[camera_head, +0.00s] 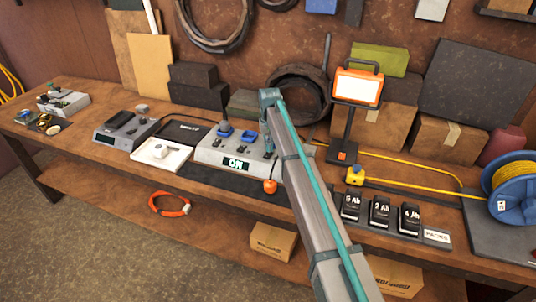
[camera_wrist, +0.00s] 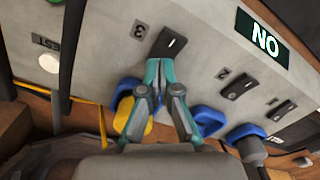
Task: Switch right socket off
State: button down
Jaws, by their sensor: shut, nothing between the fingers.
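The grey socket box (camera_head: 212,152) stands on the workbench, with its display (camera_head: 236,163) reading ON. The wrist view shows the box upside down, with the same lit display (camera_wrist: 263,40). The switch numbered 3 (camera_wrist: 172,41) is a black rocker on the box, in line with the right socket (camera_wrist: 122,92), which is blue. A yellow plug (camera_wrist: 133,117) sits at that socket. My gripper (camera_wrist: 160,64) is shut and empty, its fingertips at the lower end of switch 3. I cannot tell whether they touch. In the head view my gripper (camera_head: 268,143) is at the box's right end, partly hidden.
Switch 2 (camera_wrist: 236,87) and a blue socket (camera_wrist: 207,121) lie beside switch 3. A dark plug (camera_wrist: 251,151) is at another blue socket. An orange work lamp (camera_head: 357,88) stands right of the box. Battery packs (camera_head: 380,212) lie farther right, near a yellow cable reel (camera_head: 513,177).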

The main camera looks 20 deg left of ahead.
aim_at(269, 153)
jog(key=shift+r+p, duration=1.05)
jog(key=shift+r, duration=1.8)
